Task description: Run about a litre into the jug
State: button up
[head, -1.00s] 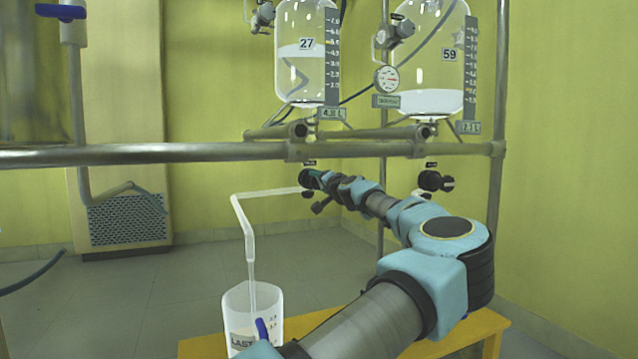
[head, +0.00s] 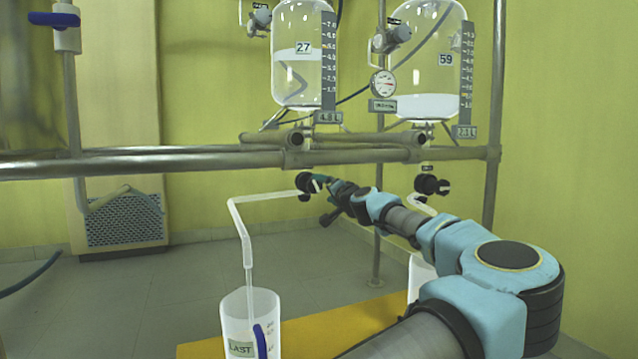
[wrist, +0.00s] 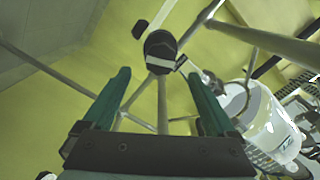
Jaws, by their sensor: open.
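The clear jug (head: 236,318) with a "LAST" label and a blue handle stands at the lower middle of the head view. A pale bent tube (head: 237,218) runs from the black drain valve (head: 306,184) under reactor 27 (head: 289,75) and points down into it. A thin pale line hangs from the tube end into the jug; its fill level is unclear. My gripper (head: 326,184) is open just right of this valve. In the wrist view the open fingers (wrist: 158,75) point at a black round knob with a white bar (wrist: 160,48), which sits beyond their tips.
Reactor 59 (head: 427,70), with its own black valve (head: 430,185), is to the right. A white vessel (head: 421,272) stands partly hidden behind my arm. A metal rail (head: 190,158) crosses above the tube.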

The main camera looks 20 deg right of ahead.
jog(key=shift+s+d+p, duration=0.2)
jog(key=shift+s+p, duration=0.1)
jog(key=shift+s, duration=1.4)
dwell(6.3)
